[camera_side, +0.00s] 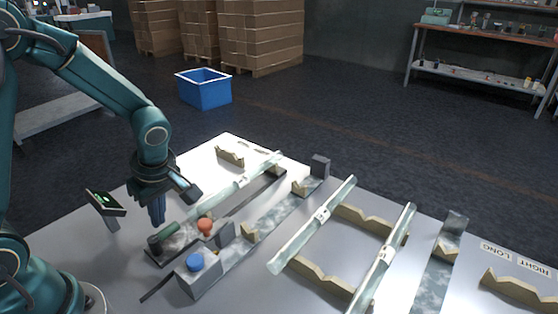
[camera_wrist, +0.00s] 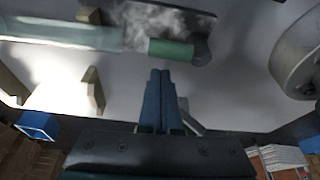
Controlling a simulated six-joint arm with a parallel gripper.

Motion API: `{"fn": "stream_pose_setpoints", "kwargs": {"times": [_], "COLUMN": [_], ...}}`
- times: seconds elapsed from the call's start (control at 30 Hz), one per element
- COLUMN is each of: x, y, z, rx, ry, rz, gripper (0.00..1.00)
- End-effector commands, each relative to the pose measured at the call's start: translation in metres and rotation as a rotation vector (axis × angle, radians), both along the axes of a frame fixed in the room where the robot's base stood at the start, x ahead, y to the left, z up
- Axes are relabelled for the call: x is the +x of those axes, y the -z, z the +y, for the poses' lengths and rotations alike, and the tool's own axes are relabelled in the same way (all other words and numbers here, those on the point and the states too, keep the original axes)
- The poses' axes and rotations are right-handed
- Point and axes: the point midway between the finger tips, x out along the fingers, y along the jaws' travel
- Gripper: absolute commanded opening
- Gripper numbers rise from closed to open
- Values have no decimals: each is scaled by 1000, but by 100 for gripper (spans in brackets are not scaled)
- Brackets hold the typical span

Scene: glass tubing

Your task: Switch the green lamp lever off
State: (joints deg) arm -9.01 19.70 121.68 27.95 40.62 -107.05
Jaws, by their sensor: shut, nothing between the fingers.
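A dark green cylinder (camera_side: 165,233) lies near the left end of the dark rail; I cannot tell whether it is the lamp lever. In the wrist view the green cylinder (camera_wrist: 171,49) meets a dark round end piece on its right. A small tilted panel (camera_side: 105,203) with a lit green mark stands at the left edge of the table. My gripper (camera_side: 157,221) points down, shut and empty, close to the green cylinder and right of the panel. In the wrist view its fingertips (camera_wrist: 160,73) are together just below the green cylinder. Contact cannot be told.
A glass tube (camera_side: 232,190) lies along the rail beyond the cylinder. A red knob (camera_side: 205,226) and a blue button (camera_side: 195,262) on a grey block stand close by. Two more glass tubes (camera_side: 315,222) (camera_side: 384,258) rest on tan cradles to the right.

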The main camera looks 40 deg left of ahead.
Motion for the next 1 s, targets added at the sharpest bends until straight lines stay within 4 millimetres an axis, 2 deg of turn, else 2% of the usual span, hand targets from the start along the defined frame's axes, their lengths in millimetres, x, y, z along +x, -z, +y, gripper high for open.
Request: {"fn": "stream_pose_setpoints", "kwargs": {"times": [0.13, 0.6, 0.8, 1.0], "x": [-1, 2, 0, 0], "y": [4, -76, -90, -92], "z": [22, -6, -11, -12], "rx": [-1, 2, -1, -1], "ry": [-9, 2, 1, -1], "rz": [1, -7, -2, 0], "gripper": [0, 0, 0, 0]}}
